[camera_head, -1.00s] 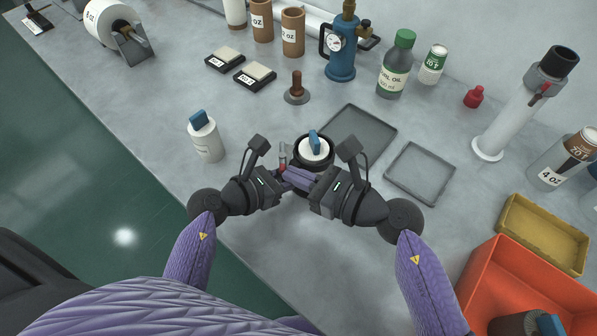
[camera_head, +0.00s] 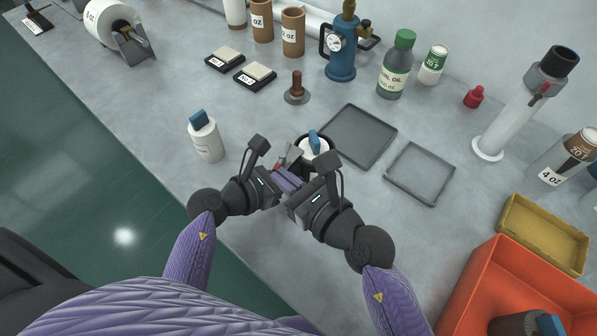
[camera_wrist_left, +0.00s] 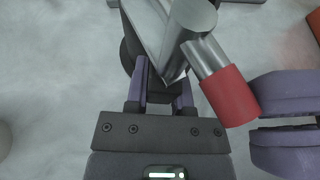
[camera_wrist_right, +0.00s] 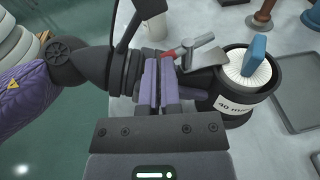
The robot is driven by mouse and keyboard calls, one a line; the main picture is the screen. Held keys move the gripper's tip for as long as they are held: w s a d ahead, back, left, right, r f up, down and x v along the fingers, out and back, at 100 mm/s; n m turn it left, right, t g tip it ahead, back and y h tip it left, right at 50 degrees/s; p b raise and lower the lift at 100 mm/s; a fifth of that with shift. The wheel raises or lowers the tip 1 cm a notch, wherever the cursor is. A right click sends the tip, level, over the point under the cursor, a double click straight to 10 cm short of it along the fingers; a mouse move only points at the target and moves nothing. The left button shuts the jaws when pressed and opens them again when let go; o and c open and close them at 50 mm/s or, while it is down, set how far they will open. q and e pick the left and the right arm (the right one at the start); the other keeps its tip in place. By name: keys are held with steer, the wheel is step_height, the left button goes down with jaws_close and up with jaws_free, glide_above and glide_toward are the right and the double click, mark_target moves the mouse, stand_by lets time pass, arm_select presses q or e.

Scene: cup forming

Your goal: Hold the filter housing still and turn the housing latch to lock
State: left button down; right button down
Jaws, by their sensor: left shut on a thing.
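The filter housing is a dark cup with a white, blue-tabbed filter (camera_head: 318,146) inside. In the right wrist view the housing (camera_wrist_right: 240,108) has a white label. The grey metal housing latch with a red handle (camera_wrist_right: 172,53) sits at its side; it also shows in the left wrist view (camera_wrist_left: 228,95). My left gripper (camera_wrist_left: 160,95) is shut on a dark part of the housing beside the latch. My right gripper (camera_wrist_right: 159,65) has its fingers nearly together and empty, near the red handle. In the left wrist view, its fingers (camera_wrist_left: 285,120) are just right of the handle, apart from it.
Two grey trays (camera_head: 327,134) (camera_head: 387,177) lie right of the housing. A white blue-topped cylinder (camera_head: 207,142) stands to the left. An orange bin (camera_head: 478,285) and yellow tray (camera_head: 510,220) are at right. The front bench is clear.

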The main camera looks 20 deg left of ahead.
steer(key=shift+s+a, duration=0.25)
steer(key=shift+a, duration=1)
